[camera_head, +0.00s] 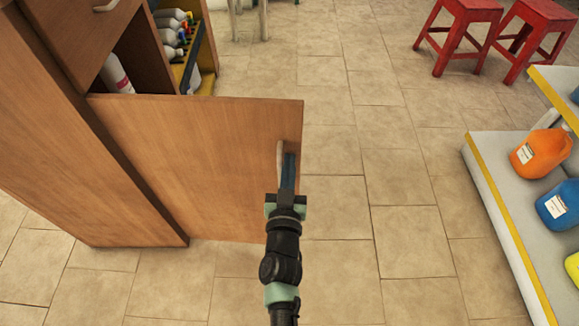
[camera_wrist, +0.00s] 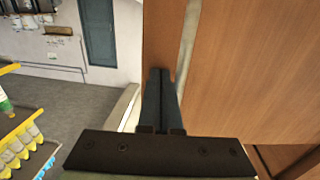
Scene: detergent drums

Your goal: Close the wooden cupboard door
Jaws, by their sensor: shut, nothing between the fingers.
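The wooden cupboard door (camera_head: 200,150) stands open, swung out to the right from the brown cupboard (camera_head: 50,130). A bottle shows in the dark opening behind the door. The pale upright handle (camera_head: 280,160) is near the door's free edge. My gripper (camera_head: 289,158) is shut and empty, just right of the handle at the door's face. In the wrist view the closed fingers (camera_wrist: 160,78) point at the door panel (camera_wrist: 245,70), with the handle (camera_wrist: 188,45) close on their right. I cannot tell whether they touch the door.
A drawer front with a metal handle (camera_head: 106,6) is above the opening. A rack of bottles (camera_head: 180,40) stands behind the cupboard. Red stools (camera_head: 465,30) are at the back right. A white shelf (camera_head: 500,195) with detergent drums stands at right. The tiled floor between is clear.

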